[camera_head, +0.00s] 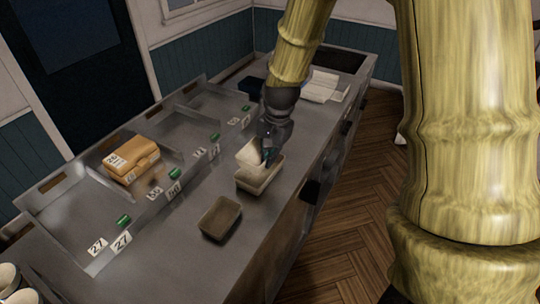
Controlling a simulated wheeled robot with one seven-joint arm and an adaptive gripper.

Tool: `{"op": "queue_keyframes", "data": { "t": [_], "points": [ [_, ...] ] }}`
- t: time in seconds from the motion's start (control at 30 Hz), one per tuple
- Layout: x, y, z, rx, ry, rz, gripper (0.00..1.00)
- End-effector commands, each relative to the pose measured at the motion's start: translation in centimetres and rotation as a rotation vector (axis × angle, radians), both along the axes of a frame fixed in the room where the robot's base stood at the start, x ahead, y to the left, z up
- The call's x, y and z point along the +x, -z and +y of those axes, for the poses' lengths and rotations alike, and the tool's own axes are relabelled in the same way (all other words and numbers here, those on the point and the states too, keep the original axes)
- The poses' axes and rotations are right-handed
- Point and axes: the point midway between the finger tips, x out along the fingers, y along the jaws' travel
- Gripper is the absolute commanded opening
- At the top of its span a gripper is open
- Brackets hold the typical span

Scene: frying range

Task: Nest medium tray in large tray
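A beige rectangular tray (258,184), the largest-looking one and likely the large tray, sits on the metal counter. My gripper (267,157) points down just above it. A paler tray (247,152), likely the medium tray, is tilted at the left of the fingers, over the far left part of the large tray. The fingers appear to pinch its right edge. Whether it touches the large tray is hard to tell. A third, brownish tray (220,217), smaller-looking and empty, sits apart on the counter, nearer the camera.
An orange-brown box (131,160) labelled 26 lies in the sunken metal bays at left, with numbered tags and green clips along their edge. White paper-like items (322,86) and a dark container (251,86) lie farther back. Pale cups stand bottom left.

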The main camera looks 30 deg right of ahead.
Motion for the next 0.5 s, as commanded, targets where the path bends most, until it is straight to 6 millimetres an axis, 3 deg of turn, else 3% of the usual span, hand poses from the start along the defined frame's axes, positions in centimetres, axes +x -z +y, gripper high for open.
{"op": "queue_keyframes", "data": {
  "t": [0.5],
  "points": [
    [0.0,3.2,0.0,0.0,0.0,0.001,0.0]
  ]
}}
